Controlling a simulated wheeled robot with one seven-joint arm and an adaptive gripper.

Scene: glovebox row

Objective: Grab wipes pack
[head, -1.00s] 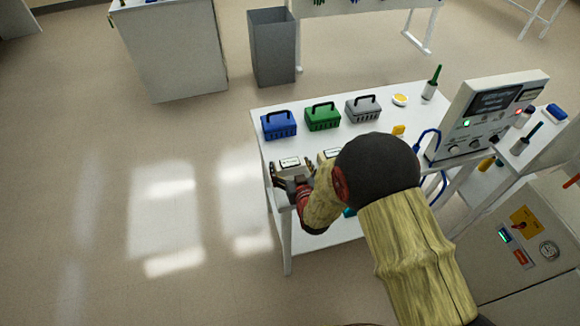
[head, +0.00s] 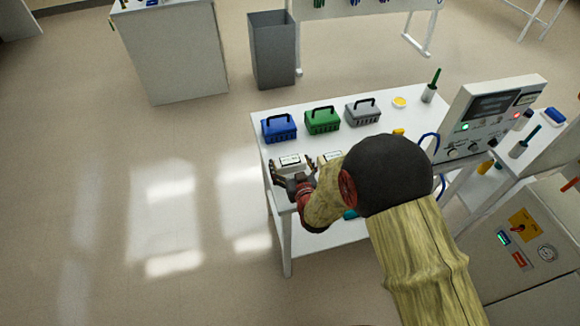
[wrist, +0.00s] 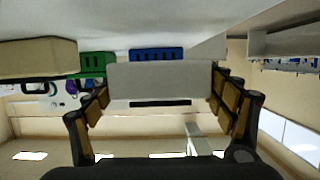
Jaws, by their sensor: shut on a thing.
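A white pack with a dark-edged label (head: 290,161), which looks like the wipes pack, is at the front left of the white table. My gripper (head: 291,181) reaches it from the front edge with a finger on each side. In the wrist view the white pack (wrist: 160,82) fills the space between the fingers of my gripper (wrist: 160,100), which are shut on its sides. The wrist picture appears upside down. I cannot tell whether the pack is clear of the tabletop.
A second white pack (head: 331,157) lies just right, partly hidden by my arm. Blue (head: 279,128), green (head: 322,121) and grey (head: 363,113) baskets stand behind. A control panel (head: 490,118) rises at the right. A grey bin (head: 272,50) stands on the floor beyond.

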